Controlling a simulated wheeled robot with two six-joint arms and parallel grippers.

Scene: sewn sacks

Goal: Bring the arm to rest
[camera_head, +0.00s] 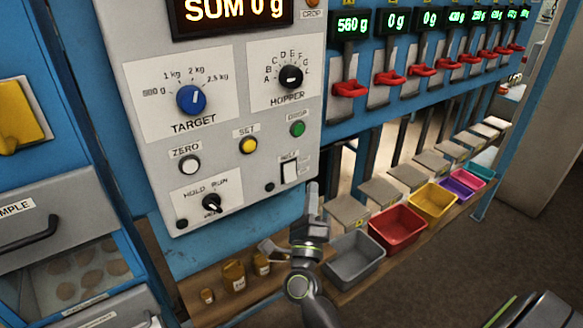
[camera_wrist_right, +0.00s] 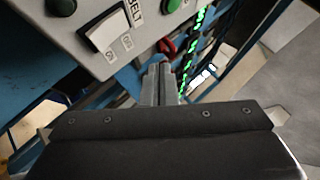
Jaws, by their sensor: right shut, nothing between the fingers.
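My right gripper (camera_head: 313,192) stands upright in front of the lower right corner of the grey control panel (camera_head: 225,110), just right of the white rocker switch (camera_head: 289,172). Its fingers are shut with nothing between them. In the right wrist view, the closed fingers (camera_wrist_right: 158,82) point toward the panel's lower edge. The rocker switch (camera_wrist_right: 107,36), labelled BELT, lies to their left there, and I cannot tell whether they touch the panel. My left gripper is not in view.
Below the gripper, a grey bin (camera_head: 353,262), a red bin (camera_head: 397,228) and a yellow bin (camera_head: 433,203) line a wooden shelf. Small brown jars (camera_head: 234,275) stand left of my wrist. Red levers (camera_head: 349,89) hang under displays. The dark floor (camera_head: 465,255) is open at right.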

